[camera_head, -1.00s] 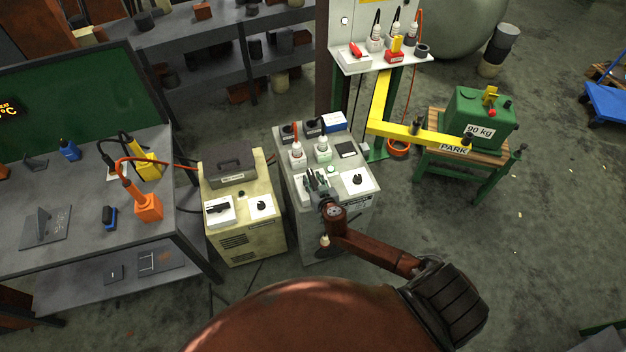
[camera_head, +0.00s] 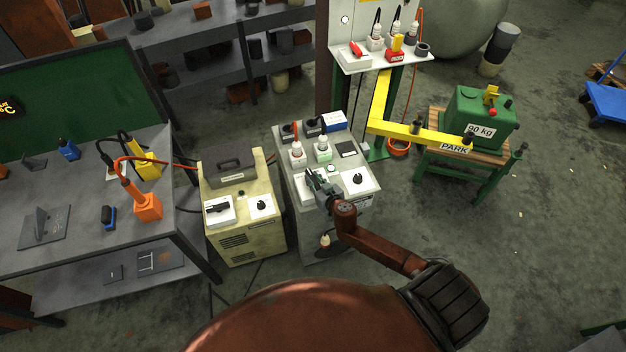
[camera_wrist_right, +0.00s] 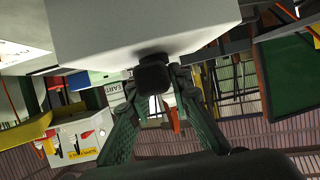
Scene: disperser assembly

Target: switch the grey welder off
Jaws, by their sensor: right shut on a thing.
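The grey welder (camera_head: 328,220) stands in the middle of the head view, with a white switch plate (camera_head: 304,189) on the left of its top and a black knob on a white plate (camera_head: 357,179) to the right. My right gripper (camera_head: 315,180) is over the left switch plate. In the right wrist view its green fingers (camera_wrist_right: 157,88) are closed around a black switch handle (camera_wrist_right: 152,74) on a white block (camera_wrist_right: 140,25). The handle's position is mostly hidden by the gripper in the head view. My left gripper is not in view.
A beige welder (camera_head: 243,235) with its own black switch and knob stands just left. A yellow arm (camera_head: 420,134) and a green 90 kg block (camera_head: 480,118) are to the right.

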